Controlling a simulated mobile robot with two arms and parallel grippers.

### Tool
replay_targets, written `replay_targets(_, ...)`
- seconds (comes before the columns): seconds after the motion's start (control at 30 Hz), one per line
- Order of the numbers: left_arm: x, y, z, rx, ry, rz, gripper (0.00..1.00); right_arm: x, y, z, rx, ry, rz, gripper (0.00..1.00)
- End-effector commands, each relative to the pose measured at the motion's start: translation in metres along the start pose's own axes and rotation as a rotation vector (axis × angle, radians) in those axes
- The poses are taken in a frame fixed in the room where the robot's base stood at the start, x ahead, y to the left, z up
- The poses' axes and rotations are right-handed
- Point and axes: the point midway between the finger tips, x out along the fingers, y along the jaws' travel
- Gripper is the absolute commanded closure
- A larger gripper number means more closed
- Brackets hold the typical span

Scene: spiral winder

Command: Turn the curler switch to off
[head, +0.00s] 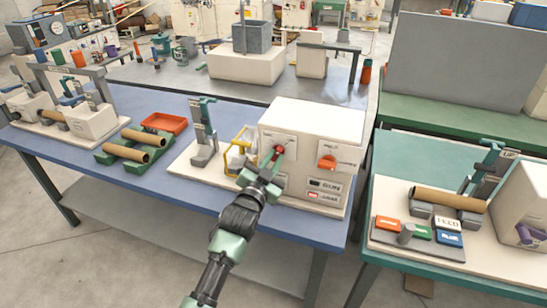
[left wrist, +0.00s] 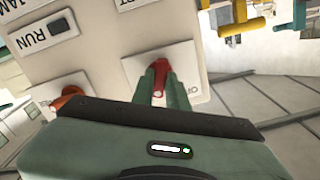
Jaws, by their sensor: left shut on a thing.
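The white winder machine (head: 318,120) stands at the right end of the blue table. A red switch knob (head: 280,149) is on the left of its front panel; it also shows in the left wrist view (left wrist: 161,73) on a light plate with a partly hidden label. My left gripper (head: 278,155) reaches up to the panel with its green fingers around the red knob, shut on it. In the left wrist view the fingers (left wrist: 160,88) lie on both sides of the knob and hide part of it. My right gripper is not in view.
An orange knob (head: 327,162) sits right of the red one, above a RUN lamp (head: 318,184). A yellow guard (head: 239,150) and a green-handled post (head: 204,130) stand left of the machine. Cardboard tubes (head: 132,148) lie farther left. Another table (head: 400,180) stands to the right.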

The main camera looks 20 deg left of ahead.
Motion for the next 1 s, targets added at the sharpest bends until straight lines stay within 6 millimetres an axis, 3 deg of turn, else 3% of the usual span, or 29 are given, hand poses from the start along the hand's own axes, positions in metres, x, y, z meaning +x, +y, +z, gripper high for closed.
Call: replay_targets(1.0,0.0,0.001,0.0,-0.934,-0.004,0.0,1.0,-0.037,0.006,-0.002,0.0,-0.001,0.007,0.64)
